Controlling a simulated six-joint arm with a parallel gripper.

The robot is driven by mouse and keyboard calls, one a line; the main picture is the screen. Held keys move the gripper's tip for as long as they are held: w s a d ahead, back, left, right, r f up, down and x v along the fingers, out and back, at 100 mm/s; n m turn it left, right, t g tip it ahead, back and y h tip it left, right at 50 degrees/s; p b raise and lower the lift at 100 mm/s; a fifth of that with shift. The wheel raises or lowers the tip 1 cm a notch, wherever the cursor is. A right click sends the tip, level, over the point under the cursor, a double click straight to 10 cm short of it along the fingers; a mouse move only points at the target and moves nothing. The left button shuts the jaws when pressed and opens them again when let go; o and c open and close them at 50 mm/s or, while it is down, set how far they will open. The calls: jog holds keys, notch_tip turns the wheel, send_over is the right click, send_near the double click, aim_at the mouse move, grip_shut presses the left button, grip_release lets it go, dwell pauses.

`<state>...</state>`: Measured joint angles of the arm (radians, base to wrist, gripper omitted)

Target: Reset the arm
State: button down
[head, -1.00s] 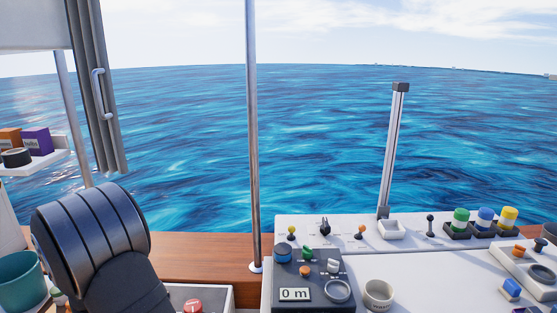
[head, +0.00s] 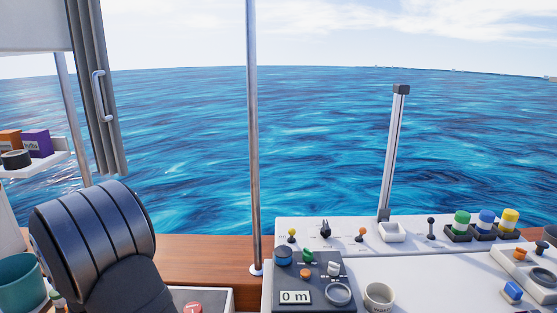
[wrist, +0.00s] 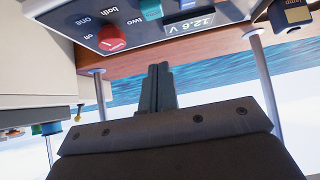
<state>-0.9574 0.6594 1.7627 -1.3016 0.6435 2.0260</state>
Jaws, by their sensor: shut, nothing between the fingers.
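My gripper (wrist: 158,88) shows in the wrist view with its two dark fingers together and nothing between them. It is clear of any object there, with a wooden ledge and blue water behind it. In the head view part of my arm (head: 95,235) stands at the lower left, and my gripper is out of that view.
In the wrist view a panel with a red knob (wrist: 111,40) and a voltage display (wrist: 190,25) is near the fingers. In the head view a metal pole (head: 253,150) stands mid-picture. A white console (head: 440,270) with levers and coloured pegs is at the right.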

jog(key=shift+w+d+f+n+h, duration=0.45)
jog(key=shift+w+f+n, duration=0.55)
jog(key=shift+w, duration=0.4)
jog(key=shift+w+d+f+n+h, duration=0.45)
jog(key=shift+w+f+n, duration=0.35)
jog(key=shift+w+f, duration=0.5)
jog(key=shift+w+d+f+n+h, duration=0.3)
jog(key=shift+w+f+n+h, duration=0.2)
jog(key=shift+w+f+n, duration=0.7)
jog(key=shift+w+r+m, duration=0.2)
jog(key=shift+w+m, duration=0.05)
jog(key=shift+m, duration=0.05)
